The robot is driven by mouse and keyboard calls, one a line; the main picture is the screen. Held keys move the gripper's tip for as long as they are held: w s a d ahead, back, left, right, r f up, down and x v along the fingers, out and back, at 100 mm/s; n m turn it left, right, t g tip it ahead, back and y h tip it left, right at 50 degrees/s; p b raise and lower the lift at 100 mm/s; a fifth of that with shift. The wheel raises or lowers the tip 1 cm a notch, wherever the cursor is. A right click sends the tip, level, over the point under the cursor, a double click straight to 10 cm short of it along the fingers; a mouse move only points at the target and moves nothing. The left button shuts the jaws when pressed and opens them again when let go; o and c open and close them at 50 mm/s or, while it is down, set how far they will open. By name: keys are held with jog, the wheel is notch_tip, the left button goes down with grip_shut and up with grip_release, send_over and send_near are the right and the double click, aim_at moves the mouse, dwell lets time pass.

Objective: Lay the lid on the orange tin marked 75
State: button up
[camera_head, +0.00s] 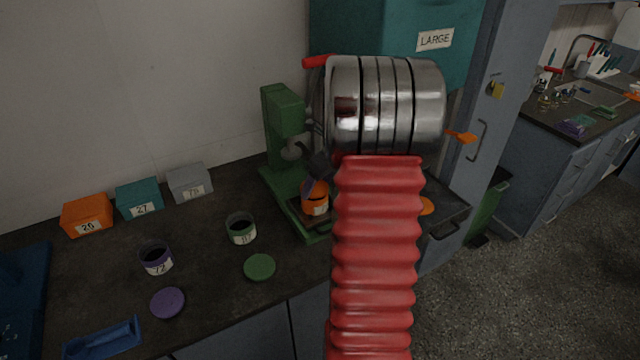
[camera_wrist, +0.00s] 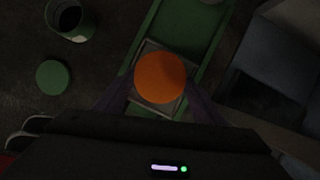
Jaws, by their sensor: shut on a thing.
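The orange tin (camera_head: 316,206) stands on the green machine's base, its pale label facing the camera and too small to read. My gripper (camera_head: 311,186) is at the top of this tin, its dark fingers coming down from above. In the wrist view, a plain orange disc, the orange lid (camera_wrist: 160,78), sits between the fingertips of my gripper (camera_wrist: 160,84), which is shut on it. The lid hides the tin from above. I cannot tell whether the lid rests on the tin's rim or is just above it.
A green tin (camera_head: 242,230) and a purple tin (camera_head: 158,260) stand open on the counter, near a green lid (camera_head: 259,267) and a purple lid (camera_head: 167,303). Small boxes (camera_head: 140,198) line the wall. The green machine (camera_head: 284,120) rises behind the orange tin. My red arm blocks the middle.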

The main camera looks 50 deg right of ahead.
jog(key=shift+f, duration=0.5)
dwell(0.8)
dwell(0.4)
jog(key=o, duration=1.1)
jog(key=shift+r, duration=0.15)
jog(key=shift+s+r, duration=0.1)
jog(key=shift+r, duration=0.15)
jog(key=v, duration=1.3)
jog(key=shift+s+f, duration=0.1)
